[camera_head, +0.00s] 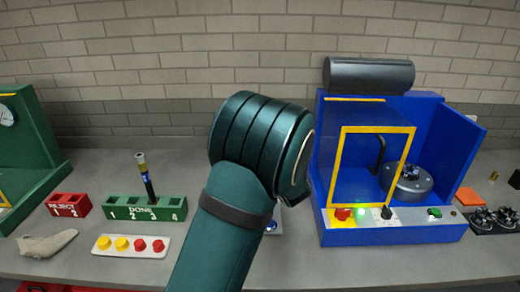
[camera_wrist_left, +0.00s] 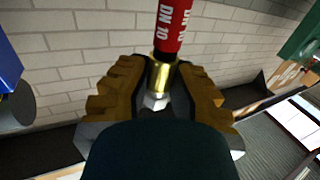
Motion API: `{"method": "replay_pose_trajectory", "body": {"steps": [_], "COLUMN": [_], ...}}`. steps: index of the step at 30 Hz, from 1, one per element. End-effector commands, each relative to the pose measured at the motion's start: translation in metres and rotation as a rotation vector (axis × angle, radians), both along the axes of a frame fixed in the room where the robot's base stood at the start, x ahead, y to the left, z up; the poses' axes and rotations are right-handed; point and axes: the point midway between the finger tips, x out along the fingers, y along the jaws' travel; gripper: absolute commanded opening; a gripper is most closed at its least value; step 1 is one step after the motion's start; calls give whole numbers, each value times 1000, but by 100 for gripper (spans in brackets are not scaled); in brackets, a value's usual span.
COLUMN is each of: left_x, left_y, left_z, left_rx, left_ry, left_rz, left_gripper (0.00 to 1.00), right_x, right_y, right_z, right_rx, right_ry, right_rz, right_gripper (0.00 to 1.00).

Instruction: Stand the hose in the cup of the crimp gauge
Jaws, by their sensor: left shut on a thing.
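In the left wrist view, my left gripper (camera_wrist_left: 160,88) is shut on the brass end fitting of the hose (camera_wrist_left: 172,28). The hose has a red band marked DN 10 and runs out of the top of that view. In the head view a teal arm rises from the bottom middle; its gripper and the held hose are hidden behind it. I cannot identify the crimp gauge or its cup for certain. A pale object with a blue spot (camera_head: 275,222) is mostly covered by the arm. My right gripper is not in view.
A blue machine (camera_head: 335,232) with a yellow-framed opening stands right. A green DONE rack (camera_head: 122,213) holds one upright blue-banded hose (camera_head: 147,185). A red REJECT box (camera_head: 68,206), a button panel (camera_head: 130,246) and a green dial housing (camera_head: 40,150) are left. The front right bench is clear.

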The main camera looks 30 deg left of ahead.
Motion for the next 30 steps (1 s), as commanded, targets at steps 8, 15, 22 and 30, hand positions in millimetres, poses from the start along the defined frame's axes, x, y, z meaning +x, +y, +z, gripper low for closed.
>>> {"method": "replay_pose_trajectory", "body": {"steps": [8,15,22,30], "left_x": [0,0,0,0], "left_y": [0,0,0,0], "left_z": [-10,-17,-24,-33], "left_rx": [1,1,2,2], "left_ry": [-1,0,0,0], "left_rz": [0,0,0,0], "left_gripper": [0,0,0,0], "right_x": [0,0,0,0], "right_y": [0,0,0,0], "right_z": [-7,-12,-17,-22], "right_rx": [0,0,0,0], "right_ry": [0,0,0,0], "right_rz": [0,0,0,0], "right_gripper": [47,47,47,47]}}
